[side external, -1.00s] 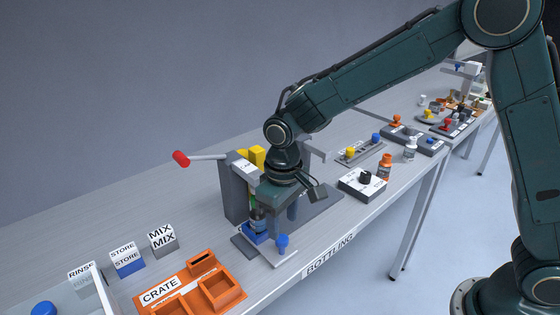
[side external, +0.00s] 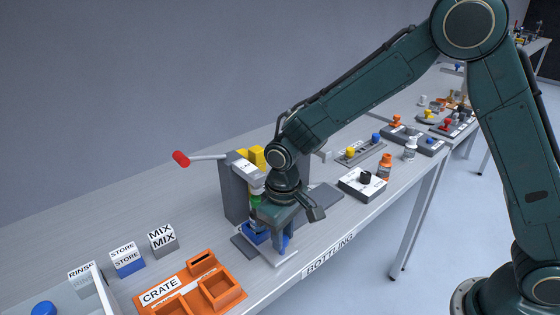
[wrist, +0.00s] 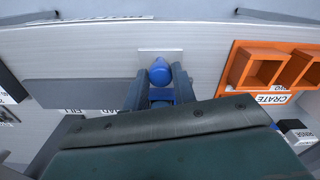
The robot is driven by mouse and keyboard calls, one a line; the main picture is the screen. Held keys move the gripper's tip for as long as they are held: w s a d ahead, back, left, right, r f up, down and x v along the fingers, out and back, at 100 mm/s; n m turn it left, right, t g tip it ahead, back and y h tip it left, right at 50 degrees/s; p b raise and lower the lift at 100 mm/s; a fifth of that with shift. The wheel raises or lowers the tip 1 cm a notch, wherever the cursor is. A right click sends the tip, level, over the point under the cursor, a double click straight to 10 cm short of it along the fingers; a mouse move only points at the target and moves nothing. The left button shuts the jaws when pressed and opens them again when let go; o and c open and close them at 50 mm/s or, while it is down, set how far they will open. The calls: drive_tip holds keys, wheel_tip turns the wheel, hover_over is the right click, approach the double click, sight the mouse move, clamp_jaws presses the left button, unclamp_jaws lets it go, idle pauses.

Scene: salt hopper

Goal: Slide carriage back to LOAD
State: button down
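The carriage shows as a blue block (side external: 256,234) low in the grey hopper stand (side external: 233,190). A light plate (side external: 272,258) reaches out from it toward the table's front edge. Its blue knob (wrist: 159,72) shows in the wrist view between my fingertips. My gripper (wrist: 161,78) points down, with one finger on each side of the knob. The fingers look very close to it; whether they press on it is unclear. In the side view my gripper (side external: 276,238) hides most of the knob and part of the carriage.
The orange crate (side external: 222,291) stands close to the left of the hopper. A red-tipped lever (side external: 181,159) sticks out to the left from the stand. A box with a black knob (side external: 363,184) and an orange bottle (side external: 385,167) stand to the right.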

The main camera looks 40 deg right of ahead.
drive_tip(key=shift+w+d, duration=0.1)
drive_tip(key=shift+d, duration=5.4)
drive_tip(key=c, duration=1.1)
unclamp_jaws()
drive_tip(key=shift+c, duration=0.2)
drive_tip(key=shift+r, duration=0.15)
wheel_tip(320, 180, up, 14)
drive_tip(key=shift+f, duration=0.2)
